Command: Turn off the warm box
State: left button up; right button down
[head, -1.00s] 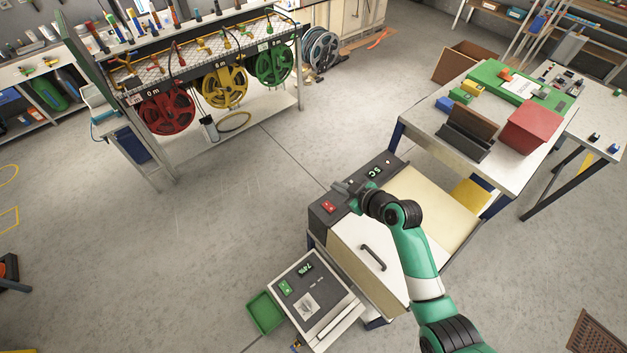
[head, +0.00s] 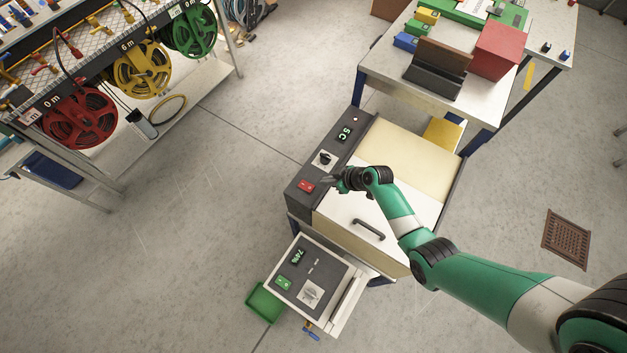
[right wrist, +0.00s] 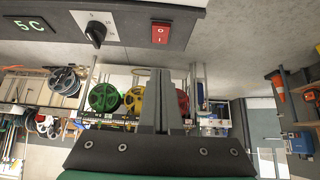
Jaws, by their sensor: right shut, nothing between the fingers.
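The warm box (head: 330,225) has a dark control panel along its left edge in the head view, with a lid and a black handle (head: 368,229). Its panel carries a green display (head: 345,132) reading 5C, a black knob (head: 324,158) and a red rocker switch (head: 306,186). In the right wrist view the red switch (right wrist: 160,32) and the knob (right wrist: 96,33) are at the top, beyond the fingertips. My right gripper (head: 328,180) is shut and empty, near the switch, with a visible gap in the wrist view (right wrist: 160,98). My left gripper is out of view.
A smaller unit (head: 318,268) with a green switch (head: 284,283) and a display stands in front of the warm box, beside a green tray (head: 265,304). A table (head: 480,105) with a red box stands behind. Hose reels (head: 142,68) hang at the left; open floor lies between.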

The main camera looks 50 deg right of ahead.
jog(key=b, duration=1.2)
send_over(307, 186)
jog(key=s, duration=0.2)
notch_tip(307, 186, down, 9)
jog(key=shift+d+f, duration=0.1)
jog(key=shift+s+f, duration=0.25)
jog(key=shift+f, duration=1.05)
jog(key=shift+s+d, duration=0.1)
